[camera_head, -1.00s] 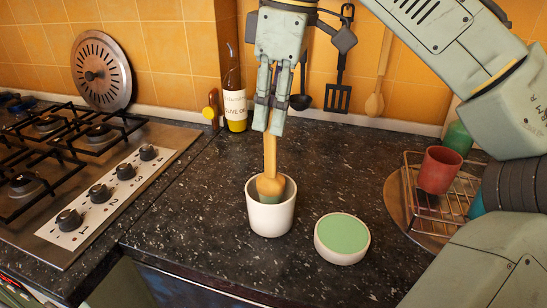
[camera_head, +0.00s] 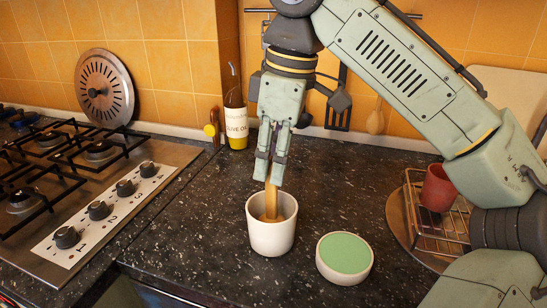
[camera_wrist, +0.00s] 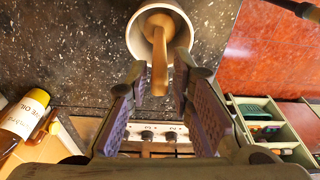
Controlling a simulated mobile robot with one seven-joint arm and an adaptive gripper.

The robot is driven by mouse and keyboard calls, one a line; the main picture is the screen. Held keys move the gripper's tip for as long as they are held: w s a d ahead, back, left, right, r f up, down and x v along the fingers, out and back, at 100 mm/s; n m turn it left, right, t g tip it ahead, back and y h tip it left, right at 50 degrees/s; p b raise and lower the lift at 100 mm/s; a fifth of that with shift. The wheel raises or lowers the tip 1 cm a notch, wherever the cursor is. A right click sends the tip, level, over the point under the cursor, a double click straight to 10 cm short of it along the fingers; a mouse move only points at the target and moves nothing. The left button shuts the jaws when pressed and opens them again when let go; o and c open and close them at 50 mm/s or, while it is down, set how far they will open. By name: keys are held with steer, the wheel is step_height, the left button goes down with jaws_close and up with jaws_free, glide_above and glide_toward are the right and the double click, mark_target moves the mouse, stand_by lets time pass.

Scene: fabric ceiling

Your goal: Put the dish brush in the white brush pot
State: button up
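The dish brush (camera_head: 271,203) has a tan wooden handle. It stands in the white brush pot (camera_head: 271,238), with its lower end hidden inside and its handle sticking up. My gripper (camera_head: 268,182) is above the pot, pointing down, with its fingers on either side of the upper handle. In the wrist view, the brush (camera_wrist: 160,70) lies between the two fingers of my gripper (camera_wrist: 160,82), with a gap on each side, so the gripper looks open. The pot (camera_wrist: 134,40) shows at the top of that view.
A white round dish with a green top (camera_head: 344,256) stands right of the pot. A wire rack with a red cup (camera_head: 437,188) is farther right. The gas hob (camera_head: 95,190) is at left. An olive oil bottle (camera_head: 236,125) stands by the wall.

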steer(key=shift+o, duration=0.8)
step_height(320, 180, up, 12)
steer(key=d+p, duration=0.1)
steer(key=p, duration=0.2)
steer(key=shift+s+d+p, duration=0.2)
steer(key=shift+d+p, duration=0.2)
steer(key=shift+r, duration=0.1)
